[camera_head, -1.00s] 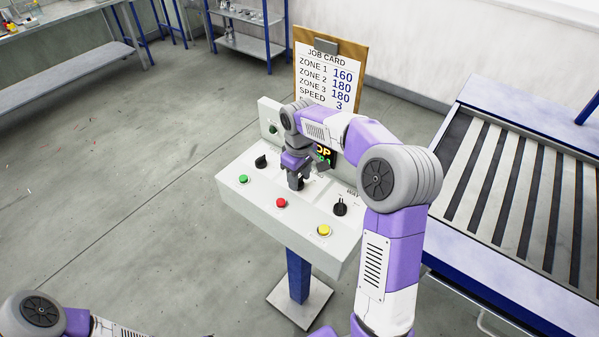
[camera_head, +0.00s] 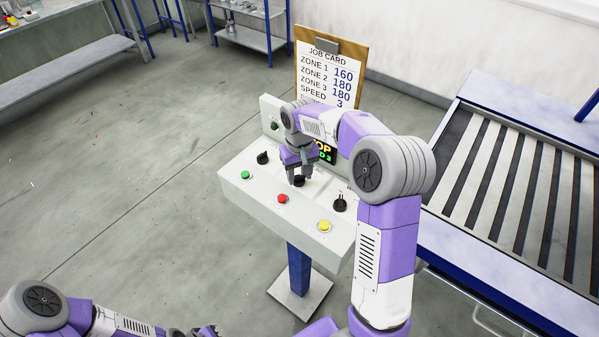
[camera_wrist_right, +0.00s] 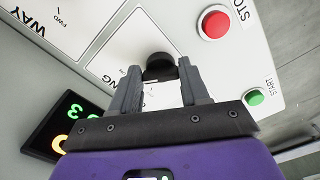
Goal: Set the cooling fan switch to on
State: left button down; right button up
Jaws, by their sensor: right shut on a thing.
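The panel (camera_head: 236,184) is a white sloped box on a blue post. Its middle black knob (camera_head: 299,181) also shows in the right wrist view (camera_wrist_right: 160,66), beside lettering of which only "NG" is readable. My right gripper (camera_head: 300,172) reaches down over this knob. In the wrist view its two grey fingers (camera_wrist_right: 161,78) stand on either side of the knob, shut on it. The knob's pointer and most of its label are hidden. Part of my left gripper (camera_head: 204,331) shows at the bottom edge, its jaws unclear.
Other black knobs stand at left (camera_head: 263,158) and right (camera_head: 340,204). Green (camera_head: 245,175), red (camera_head: 282,199) and yellow (camera_head: 324,226) buttons line the front. A lit display (camera_head: 326,153) and job card (camera_head: 330,76) stand behind. A slatted conveyor (camera_head: 520,180) is at right.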

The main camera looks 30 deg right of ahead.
aim_at(299, 176)
jog(key=o, duration=1.1)
jog(key=shift+c, duration=0.2)
jog(key=shift+r, duration=0.1)
notch_tip(299, 176, up, 7)
jog(key=shift+r+p, duration=0.2)
jog(key=shift+p, duration=0.45)
